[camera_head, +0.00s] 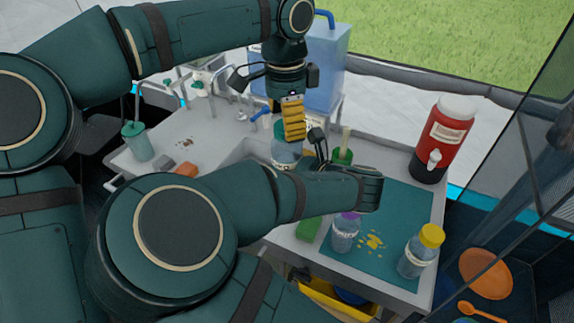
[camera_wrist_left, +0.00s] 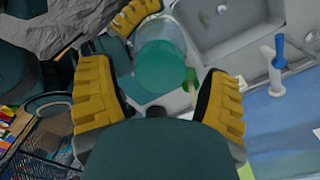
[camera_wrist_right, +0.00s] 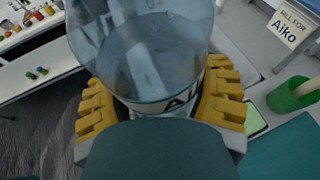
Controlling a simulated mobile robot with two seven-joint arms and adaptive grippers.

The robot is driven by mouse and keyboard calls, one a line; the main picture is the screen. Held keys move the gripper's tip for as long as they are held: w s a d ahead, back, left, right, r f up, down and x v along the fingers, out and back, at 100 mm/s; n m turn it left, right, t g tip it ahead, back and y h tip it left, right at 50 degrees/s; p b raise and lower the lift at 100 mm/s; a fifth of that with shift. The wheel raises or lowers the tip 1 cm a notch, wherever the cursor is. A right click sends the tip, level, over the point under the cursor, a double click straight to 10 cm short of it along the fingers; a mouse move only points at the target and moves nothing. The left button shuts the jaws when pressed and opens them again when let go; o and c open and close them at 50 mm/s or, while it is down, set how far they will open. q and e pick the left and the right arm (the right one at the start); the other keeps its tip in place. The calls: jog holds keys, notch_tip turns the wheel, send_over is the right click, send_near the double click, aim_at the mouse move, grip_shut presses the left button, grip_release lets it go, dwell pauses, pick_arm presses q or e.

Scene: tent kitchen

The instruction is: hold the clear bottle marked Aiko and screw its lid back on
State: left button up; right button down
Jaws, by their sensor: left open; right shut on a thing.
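The clear bottle (camera_head: 285,153) stands upright above the sink's right edge. My right gripper (camera_wrist_right: 160,100) is shut on it, and part of its "Ai…" label shows between the yellow fingers. A teal lid (camera_wrist_left: 160,68) covers the bottle's top in the left wrist view; I cannot tell whether it is screwed tight. My left gripper (camera_head: 294,136) points down just above the lid. Its fingers are open, spread to either side of the lid and apart from it. In the head view, my left fingers partly hide the lid and my right arm hides much of the right gripper.
A teal mat (camera_head: 395,205) holds a purple-lidded bottle (camera_head: 345,235) and a yellow-lidded bottle (camera_head: 420,252). A green cup (camera_wrist_right: 295,95) and an Aiko sign (camera_wrist_right: 290,25) stand near my right gripper. A red dispenser (camera_head: 445,135) and blue water container (camera_head: 325,70) stand behind.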

pick_arm(q)
jog(key=shift+f, duration=0.65)
jog(key=c, duration=1.3)
jog(key=m, duration=1.1)
jog(key=o, duration=1.3)
jog(key=shift+o, duration=0.2)
jog(key=shift+r, duration=3.75)
